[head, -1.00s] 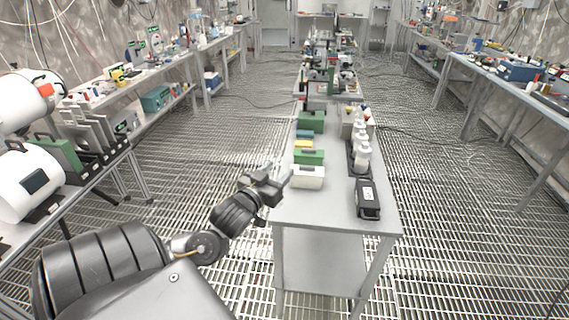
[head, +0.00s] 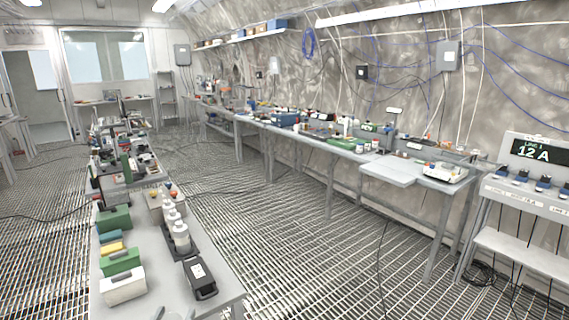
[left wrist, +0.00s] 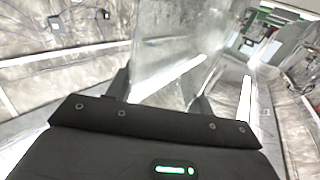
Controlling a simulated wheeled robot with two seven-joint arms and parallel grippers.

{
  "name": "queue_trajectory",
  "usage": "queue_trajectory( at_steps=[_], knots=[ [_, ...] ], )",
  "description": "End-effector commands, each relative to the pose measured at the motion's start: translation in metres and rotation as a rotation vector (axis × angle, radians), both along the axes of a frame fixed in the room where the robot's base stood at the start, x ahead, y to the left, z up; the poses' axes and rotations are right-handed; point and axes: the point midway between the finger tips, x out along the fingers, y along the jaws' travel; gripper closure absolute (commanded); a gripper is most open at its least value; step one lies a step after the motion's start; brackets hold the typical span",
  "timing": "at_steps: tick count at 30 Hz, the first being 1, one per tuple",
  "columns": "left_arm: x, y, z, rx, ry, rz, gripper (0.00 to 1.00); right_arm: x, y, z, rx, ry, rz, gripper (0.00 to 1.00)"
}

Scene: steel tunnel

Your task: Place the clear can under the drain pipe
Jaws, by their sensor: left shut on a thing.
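The clear can (left wrist: 178,45) is see-through and fills the upper middle of the left wrist view. My left gripper (left wrist: 163,92) is shut on it, with a dark finger on each side of the can. In the head view only a small grey tip of my left gripper (head: 158,313) shows at the bottom edge, by the middle table; the can cannot be made out there. I cannot pick out a drain pipe in either view. My right gripper is not in view.
The middle table (head: 215,300) carries a black device (head: 199,278), white bottles (head: 181,238), and green and white boxes. A long bench with a light flat board (head: 392,170) runs along the right wall. The grating floor (head: 310,260) between them is mostly open, with cables on it.

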Motion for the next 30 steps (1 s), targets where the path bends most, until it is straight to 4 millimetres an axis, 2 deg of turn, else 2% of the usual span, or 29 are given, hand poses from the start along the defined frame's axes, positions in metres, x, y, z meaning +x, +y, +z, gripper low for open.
queue_trajectory(
  at_steps=[3, 6, 20, 23, 26, 30],
  knots=[
    [0.003, -0.015, 0.009, -0.004, -0.001, -0.006, 0.71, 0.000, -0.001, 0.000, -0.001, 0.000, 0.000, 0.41],
    [0.004, -0.020, 0.013, 0.000, 0.000, -0.006, 0.71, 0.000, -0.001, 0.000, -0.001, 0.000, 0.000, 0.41],
    [0.003, -0.018, 0.010, 0.006, 0.004, -0.006, 0.71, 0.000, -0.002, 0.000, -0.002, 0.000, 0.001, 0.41],
    [0.001, -0.005, 0.002, 0.011, 0.004, -0.003, 0.71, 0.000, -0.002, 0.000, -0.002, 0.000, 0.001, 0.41],
    [-0.002, 0.021, -0.010, 0.017, 0.006, 0.014, 0.71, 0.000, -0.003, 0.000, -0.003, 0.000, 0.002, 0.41],
    [-0.005, 0.080, -0.020, 0.018, 0.005, 0.066, 0.71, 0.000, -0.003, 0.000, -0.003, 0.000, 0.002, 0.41]
  ],
)
